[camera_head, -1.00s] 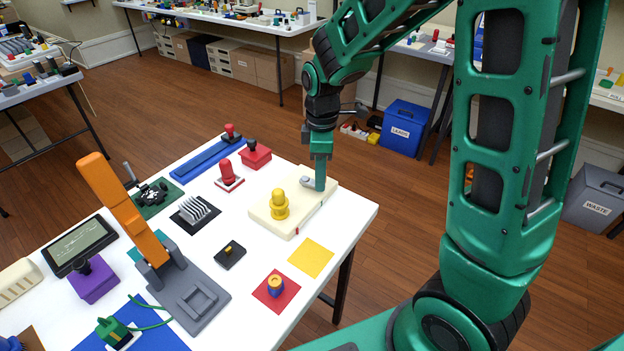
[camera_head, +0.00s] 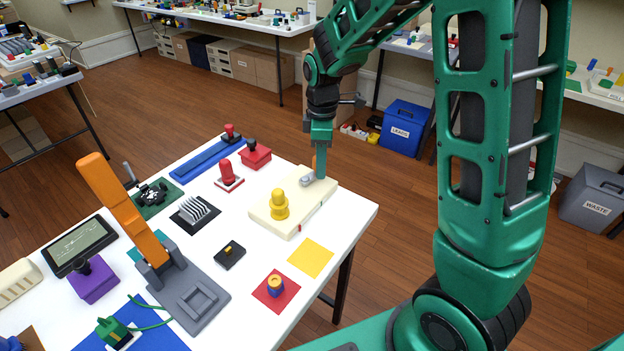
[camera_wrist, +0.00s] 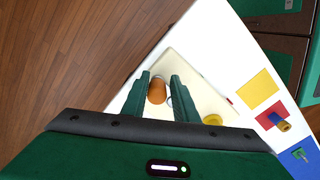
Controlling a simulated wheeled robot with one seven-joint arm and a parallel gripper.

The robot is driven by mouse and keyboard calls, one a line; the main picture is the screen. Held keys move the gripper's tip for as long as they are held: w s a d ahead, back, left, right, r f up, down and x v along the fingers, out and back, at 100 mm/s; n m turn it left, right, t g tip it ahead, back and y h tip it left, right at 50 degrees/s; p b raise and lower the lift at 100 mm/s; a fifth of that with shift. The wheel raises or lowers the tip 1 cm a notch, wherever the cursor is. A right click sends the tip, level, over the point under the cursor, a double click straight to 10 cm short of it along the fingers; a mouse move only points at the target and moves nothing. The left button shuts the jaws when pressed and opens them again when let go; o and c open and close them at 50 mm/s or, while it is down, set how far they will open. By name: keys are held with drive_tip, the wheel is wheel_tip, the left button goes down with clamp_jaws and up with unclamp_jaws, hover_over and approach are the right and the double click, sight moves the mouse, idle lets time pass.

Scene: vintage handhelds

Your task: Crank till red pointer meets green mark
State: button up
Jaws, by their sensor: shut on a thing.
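The cream crank box (camera_head: 290,217) sits near the table's right corner, with a yellow knob (camera_head: 279,204) on top. A short grey crank arm (camera_head: 307,181) lies at its back, below my gripper (camera_head: 319,177). The orange crank handle (camera_head: 314,162) shows partly behind the fingers. In the wrist view the orange handle (camera_wrist: 157,90) stands between the two green fingers of my gripper (camera_wrist: 160,82), which is shut on it. A small red patch (camera_head: 297,230) shows on the box's front edge; I cannot tell whether it is the pointer.
A yellow square (camera_head: 311,257) and a red square with a blue and orange piece (camera_head: 275,285) lie in front of the box. A red stamp (camera_head: 227,176) and a red block (camera_head: 255,156) stand to its left. The table edge is close on the right.

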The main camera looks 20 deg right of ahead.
drive_tip(key=shift+a, duration=0.35)
drive_tip(key=shift+w+a, duration=0.15)
drive_tip(key=shift+w, duration=0.05)
drive_tip(key=shift+w+a, duration=0.75)
drive_tip(key=shift+a, duration=0.05)
clamp_jaws()
drive_tip(key=shift+w, duration=0.1)
drive_tip(key=shift+d, duration=0.1)
drive_tip(key=o, duration=0.9)
unclamp_jaws()
drive_tip(key=shift+c, duration=0.2)
